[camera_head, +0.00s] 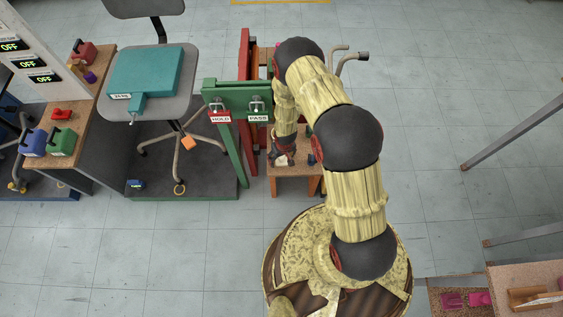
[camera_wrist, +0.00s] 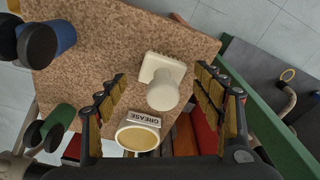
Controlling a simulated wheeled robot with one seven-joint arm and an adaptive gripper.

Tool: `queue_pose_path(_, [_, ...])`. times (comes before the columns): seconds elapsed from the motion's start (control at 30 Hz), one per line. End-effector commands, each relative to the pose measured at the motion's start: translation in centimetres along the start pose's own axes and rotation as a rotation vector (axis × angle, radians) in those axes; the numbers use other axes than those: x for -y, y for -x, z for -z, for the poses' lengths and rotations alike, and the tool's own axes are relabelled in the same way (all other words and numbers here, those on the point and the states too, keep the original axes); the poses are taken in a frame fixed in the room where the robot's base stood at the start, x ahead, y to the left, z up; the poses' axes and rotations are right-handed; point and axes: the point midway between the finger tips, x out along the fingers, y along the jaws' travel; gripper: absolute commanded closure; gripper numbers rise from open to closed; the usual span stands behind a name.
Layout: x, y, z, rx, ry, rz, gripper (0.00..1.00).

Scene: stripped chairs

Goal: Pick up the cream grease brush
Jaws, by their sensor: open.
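The cream grease brush (camera_wrist: 162,82) stands on a speckled brown stool top (camera_wrist: 90,55) in the wrist view. It has a blocky ribbed part and a rounded knob. My gripper (camera_wrist: 159,74) is open, its two dark fingers with tan pads on either side of the brush. I see no contact between the fingers and the brush. A cream pot labelled GREASE (camera_wrist: 138,138), with a tan top, sits just below the brush in the picture. In the head view my gripper (camera_head: 283,158) is low over the small stool (camera_head: 293,187), and the brush cannot be made out clearly there.
Blue (camera_wrist: 62,37) and green (camera_wrist: 58,141) dark-capped cylinders stand at the stool's left in the wrist view. A green frame (camera_head: 232,101) with HOLD and PASS labels stands close by in the head view. A grey chair (camera_head: 152,100) is left of it. Floor at right is mostly clear.

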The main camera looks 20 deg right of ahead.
Motion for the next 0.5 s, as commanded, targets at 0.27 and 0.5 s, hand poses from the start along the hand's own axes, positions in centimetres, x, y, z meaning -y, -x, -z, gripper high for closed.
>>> queue_pose_path(0.27, [0.02,-1.68,0.03,0.000,0.000,0.000,0.32])
queue_pose_path(0.5, [0.02,-1.65,-0.01,0.001,0.000,0.000,0.42])
